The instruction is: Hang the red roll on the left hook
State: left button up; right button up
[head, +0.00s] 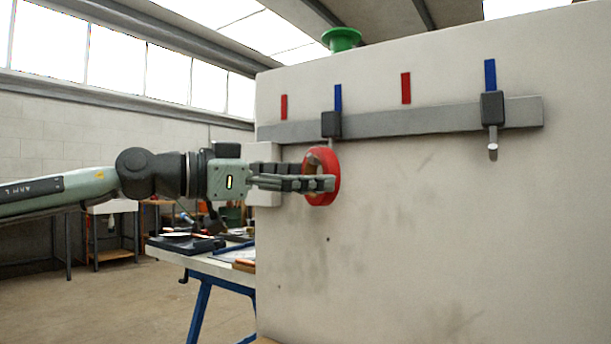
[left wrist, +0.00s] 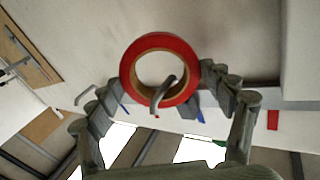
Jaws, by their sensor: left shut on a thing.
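The red roll (head: 335,168) is a thick red ring with a tan inner core. My left gripper (head: 322,184) is shut on it and holds it upright close to the pale panel, just below the left hook (head: 331,125), a dark block on the grey rail. The left wrist view shows the roll (left wrist: 131,75) between the fingers of my left gripper (left wrist: 160,82). A grey bent hook (left wrist: 160,92) shows across its hole and overlaps the rim. I cannot tell whether the hook passes through the hole. My right gripper is not in view.
The right hook (head: 491,110) on the rail (head: 420,119) is empty. Red and blue strips mark the panel (head: 440,220) above the rail. A green object (head: 341,38) stands on its top edge. A blue-legged workbench (head: 215,266) stands at left behind the panel.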

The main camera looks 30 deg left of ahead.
pick_arm(q)
jog(key=o, duration=1.1)
jog(key=shift+o, duration=0.2)
jog(key=v, duration=1.2)
